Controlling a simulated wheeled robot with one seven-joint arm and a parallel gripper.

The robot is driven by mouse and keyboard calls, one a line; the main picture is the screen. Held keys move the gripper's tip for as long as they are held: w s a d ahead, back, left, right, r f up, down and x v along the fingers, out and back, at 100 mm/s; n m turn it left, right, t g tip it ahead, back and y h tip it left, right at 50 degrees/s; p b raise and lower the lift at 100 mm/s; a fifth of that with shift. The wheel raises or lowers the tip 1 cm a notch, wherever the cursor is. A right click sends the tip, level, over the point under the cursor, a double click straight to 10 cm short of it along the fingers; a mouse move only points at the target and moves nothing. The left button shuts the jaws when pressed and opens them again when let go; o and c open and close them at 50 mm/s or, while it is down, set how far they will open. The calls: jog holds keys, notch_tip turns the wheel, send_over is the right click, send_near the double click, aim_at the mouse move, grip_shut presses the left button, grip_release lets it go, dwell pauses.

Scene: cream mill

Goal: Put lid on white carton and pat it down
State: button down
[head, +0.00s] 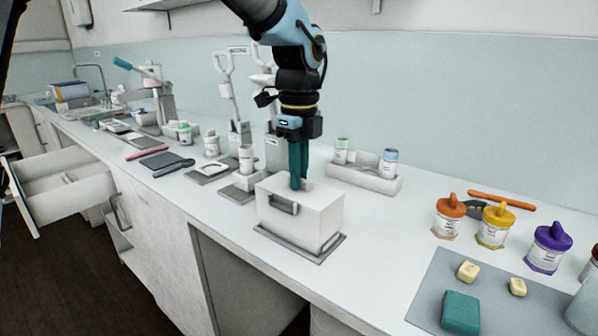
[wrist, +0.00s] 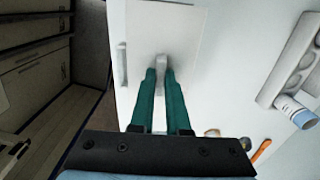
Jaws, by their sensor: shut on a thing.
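The white carton (head: 298,222), a box with a grey handle on its front, stands upright on a dark grey mat (head: 322,255) at the counter's front edge. My gripper (head: 299,184) points straight down over the middle of its top. In the wrist view, my gripper's green fingers (wrist: 161,74) are shut on a small pale knob (wrist: 162,62) on the flat white lid (wrist: 186,30). The lid lies at the carton's top; I cannot tell whether it is fully seated. The fingers partly hide the knob.
A white rack with two small jars (head: 363,180) stands behind the carton. Orange, yellow and purple lidded jars (head: 493,228) and a grey mat with small blocks (head: 430,302) are at right. Scales and tools crowd the left. An open drawer (head: 68,192) juts out at left.

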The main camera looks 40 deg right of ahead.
jog(key=shift+f, duration=0.15)
grip_release()
dwell(0.9)
jog(key=shift+r+p, duration=3.45)
jog(key=shift+r, duration=0.1)
